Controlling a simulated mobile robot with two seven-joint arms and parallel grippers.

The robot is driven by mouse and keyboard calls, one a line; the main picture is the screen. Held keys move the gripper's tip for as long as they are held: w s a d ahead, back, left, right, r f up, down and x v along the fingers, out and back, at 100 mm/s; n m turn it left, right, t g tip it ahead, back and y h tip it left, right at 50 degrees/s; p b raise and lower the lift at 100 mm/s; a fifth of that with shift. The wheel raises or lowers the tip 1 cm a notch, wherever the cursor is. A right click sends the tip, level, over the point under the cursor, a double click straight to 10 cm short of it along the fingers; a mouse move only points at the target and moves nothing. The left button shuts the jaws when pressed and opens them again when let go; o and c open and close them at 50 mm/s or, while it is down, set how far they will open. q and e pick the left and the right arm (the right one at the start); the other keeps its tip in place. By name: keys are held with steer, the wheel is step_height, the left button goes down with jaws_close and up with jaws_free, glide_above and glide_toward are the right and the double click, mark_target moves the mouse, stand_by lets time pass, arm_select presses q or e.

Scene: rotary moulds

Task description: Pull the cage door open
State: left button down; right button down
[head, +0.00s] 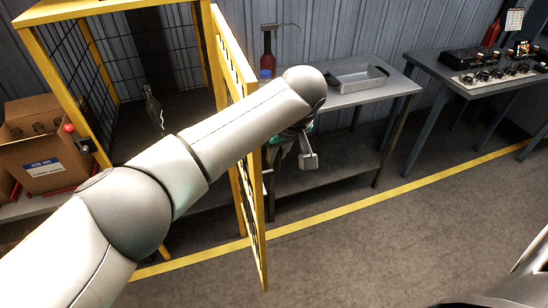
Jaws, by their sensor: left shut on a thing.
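The yellow-framed cage door (251,205) with black mesh stands swung out from the yellow cage (110,8), seen almost edge-on. My left arm reaches across the door's upper part. My left gripper (292,145) is at the right side of the door, partly hidden behind my own arm, and is shut on the door. The exact grip point is hidden. Part of my right arm shows at the lower right corner, but its gripper is out of view.
A second table (440,70) holds moulds at right. A cardboard box (45,150) is at left. The floor (370,250) in front is clear.

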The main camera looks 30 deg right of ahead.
arm_select(q)
steer(key=shift+w+r, duration=0.15)
steer(key=shift+w, duration=0.05)
steer(key=c, duration=1)
jaws_free()
steer(key=shift+o, duration=0.9)
steer(key=shift+s, duration=0.1)
steer(key=v, duration=1.5)
steer(key=shift+s+p, duration=0.1)
steer(key=shift+p, duration=0.2)
